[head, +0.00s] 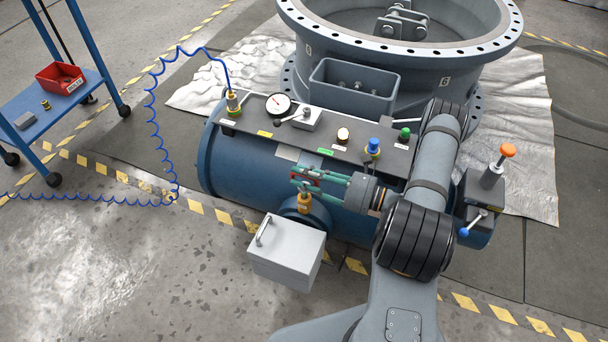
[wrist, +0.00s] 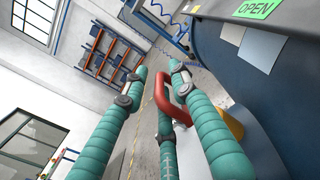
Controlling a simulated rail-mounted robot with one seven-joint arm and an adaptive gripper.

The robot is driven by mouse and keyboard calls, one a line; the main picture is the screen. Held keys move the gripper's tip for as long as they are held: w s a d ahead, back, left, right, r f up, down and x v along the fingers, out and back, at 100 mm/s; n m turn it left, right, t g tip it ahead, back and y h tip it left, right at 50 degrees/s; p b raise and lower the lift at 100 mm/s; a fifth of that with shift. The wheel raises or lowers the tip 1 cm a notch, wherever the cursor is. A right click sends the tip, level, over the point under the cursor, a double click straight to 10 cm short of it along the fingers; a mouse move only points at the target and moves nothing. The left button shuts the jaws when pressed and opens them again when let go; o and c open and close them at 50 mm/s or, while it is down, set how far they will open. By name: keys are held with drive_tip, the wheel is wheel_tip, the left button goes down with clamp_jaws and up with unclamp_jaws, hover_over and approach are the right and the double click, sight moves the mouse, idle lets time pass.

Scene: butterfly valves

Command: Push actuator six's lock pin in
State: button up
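Actuator six appears to be the blue cylinder (head: 250,160) beside the flanged valve body (head: 440,75) marked 6. An orange-topped pin (head: 507,151) stands upright on the grey block at the cylinder's right end; I cannot tell whether it is the lock pin or how deep it sits. My gripper (head: 298,178) is left of that block, at the cylinder's near side, its teal fingers pointing left and spread apart. A red handle (head: 312,174) lies among the fingers, above a yellow fitting (head: 303,203); the handle also shows in the wrist view (wrist: 180,110). Contact cannot be told.
A blue-ended lever (head: 465,231) juts from the grey block. The top panel (head: 318,130) carries a gauge (head: 278,104) and blue and green knobs. A light grey box (head: 287,252) sits below my gripper. A blue coiled hose (head: 152,110) and cart (head: 50,108) are left.

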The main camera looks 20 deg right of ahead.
drive_tip(key=shift+c, duration=1.2)
clamp_jaws()
drive_tip(key=shift+w+d, duration=0.1)
drive_tip(key=shift+d, duration=0.05)
